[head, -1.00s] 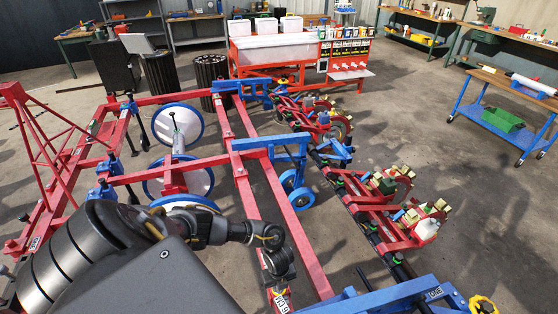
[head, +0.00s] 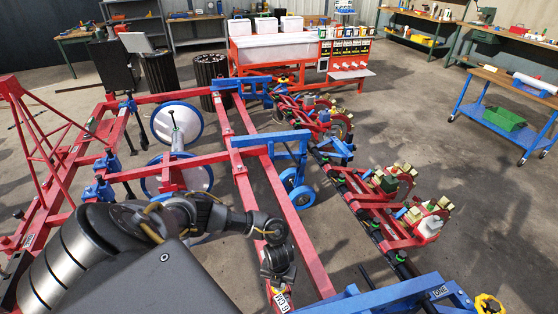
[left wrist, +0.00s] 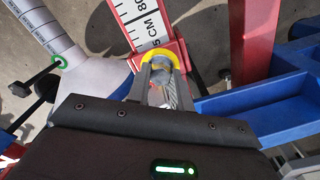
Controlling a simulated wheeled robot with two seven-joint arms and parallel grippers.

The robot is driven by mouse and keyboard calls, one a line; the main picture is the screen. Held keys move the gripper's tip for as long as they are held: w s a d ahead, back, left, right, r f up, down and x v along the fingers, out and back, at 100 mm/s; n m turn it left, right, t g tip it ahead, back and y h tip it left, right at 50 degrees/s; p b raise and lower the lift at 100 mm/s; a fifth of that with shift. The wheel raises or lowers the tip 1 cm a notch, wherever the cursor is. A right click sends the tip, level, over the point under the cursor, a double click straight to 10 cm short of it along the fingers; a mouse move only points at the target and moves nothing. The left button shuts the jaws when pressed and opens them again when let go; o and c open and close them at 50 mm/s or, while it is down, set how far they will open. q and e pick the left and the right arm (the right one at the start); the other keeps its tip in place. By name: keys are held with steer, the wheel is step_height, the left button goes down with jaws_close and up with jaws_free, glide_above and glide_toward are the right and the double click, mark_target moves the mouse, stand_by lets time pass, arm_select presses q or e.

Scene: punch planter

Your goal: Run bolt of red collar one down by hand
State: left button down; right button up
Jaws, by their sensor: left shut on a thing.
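My left gripper (left wrist: 160,85) is shut, with its two grey fingers pointing at a red collar (left wrist: 184,58) in the left wrist view. A yellow arc (left wrist: 160,55) shows around the fingertips. The bolt between the fingers is mostly hidden, so its height in the collar cannot be read. In the head view my left gripper (head: 278,265) reaches down at the red frame beam near the bottom middle, and it hides the collar there. My right gripper is in neither view.
A black-and-white centimetre scale (left wrist: 146,22) runs beside the collar. A blue beam (left wrist: 265,108) lies close on the right. In the head view, blue wheels (head: 300,195) stand beyond the gripper and red planter units (head: 420,222) to the right. Open floor (head: 480,215) lies farther right.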

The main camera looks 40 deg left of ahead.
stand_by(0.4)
arm_select(q)
steer(key=c, duration=1.2)
jaws_free()
steer(key=shift+c, duration=0.2)
step_height(320, 180, up, 11)
steer(key=p, duration=0.1)
steer(key=shift+f, duration=0.1)
step_height(320, 180, up, 11)
steer(key=p, duration=0.4)
